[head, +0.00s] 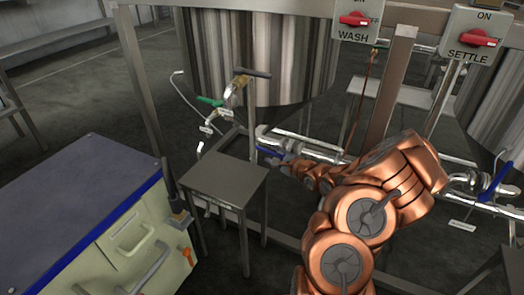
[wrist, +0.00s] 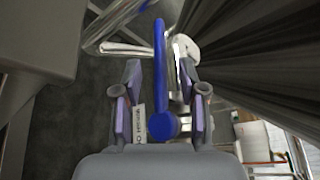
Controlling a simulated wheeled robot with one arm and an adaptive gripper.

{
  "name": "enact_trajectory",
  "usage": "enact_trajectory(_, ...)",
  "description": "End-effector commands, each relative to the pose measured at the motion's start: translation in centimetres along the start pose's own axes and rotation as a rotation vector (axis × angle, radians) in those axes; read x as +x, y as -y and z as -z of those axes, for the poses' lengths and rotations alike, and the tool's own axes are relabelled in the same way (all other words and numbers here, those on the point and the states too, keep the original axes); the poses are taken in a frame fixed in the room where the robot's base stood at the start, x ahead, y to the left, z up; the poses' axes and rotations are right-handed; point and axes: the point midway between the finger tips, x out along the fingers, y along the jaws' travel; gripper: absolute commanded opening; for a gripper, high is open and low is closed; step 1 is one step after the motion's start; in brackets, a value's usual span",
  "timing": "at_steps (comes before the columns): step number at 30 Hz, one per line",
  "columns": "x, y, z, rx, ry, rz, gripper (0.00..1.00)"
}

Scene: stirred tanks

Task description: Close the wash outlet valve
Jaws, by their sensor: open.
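The wash outlet valve has a blue lever handle (head: 270,152) on the metal pipe below the wash tank (head: 262,55). In the wrist view the blue lever (wrist: 160,75) runs up the middle of the picture, with a round end toward me. My gripper (wrist: 163,95) is open, with one finger on each side of the lever. I cannot tell whether either finger touches it. A white tag (wrist: 136,132) shows beside the left finger, partly hidden. In the head view my gripper (head: 292,165) is by the valve, and my arm hides part of the pipe.
A small metal stand (head: 225,183) is just left of the valve. A blue-edged cabinet (head: 75,215) fills the lower left. A green-handled valve (head: 210,101) is on the tank's left. Another blue lever (head: 497,178) is at far right. WASH (head: 357,22) and SETTLE (head: 475,38) switches are above.

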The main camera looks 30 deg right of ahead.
Motion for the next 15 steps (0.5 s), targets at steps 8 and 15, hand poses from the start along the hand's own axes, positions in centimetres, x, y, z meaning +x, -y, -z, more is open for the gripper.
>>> enact_trajectory(8, 3.0, -0.2, 0.1, -0.003, 0.0, -0.002, 0.41)
enact_trajectory(15, 5.1, -0.3, 0.0, -0.003, 0.0, -0.003, 0.41)
